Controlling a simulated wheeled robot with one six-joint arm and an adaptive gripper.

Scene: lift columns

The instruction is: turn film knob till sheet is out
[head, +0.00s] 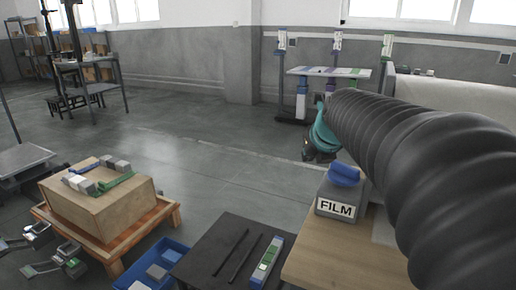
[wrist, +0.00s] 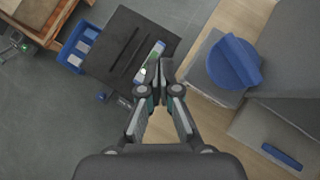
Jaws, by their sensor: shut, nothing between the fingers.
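The film box (head: 340,201) is a grey block with a "FILM" label, standing on a light wooden table at the lower right of the head view. Its blue knob (head: 345,174) sits on top. In the wrist view the round blue knob (wrist: 236,62) lies up and right of my gripper (wrist: 153,74), with a raised bar across it. My gripper is shut and empty, its tips over the edge of the dark table and apart from the knob. In the head view my arm hides much of the right side. I cannot make out a sheet for certain.
A dark table (head: 222,251) with slots and a green-and-white strip (head: 267,258) stands beside the wooden table. A blue bin (head: 153,266) is on the floor. A large box on a pallet (head: 100,208) stands left. A blue bar (wrist: 281,157) lies on a grey surface right.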

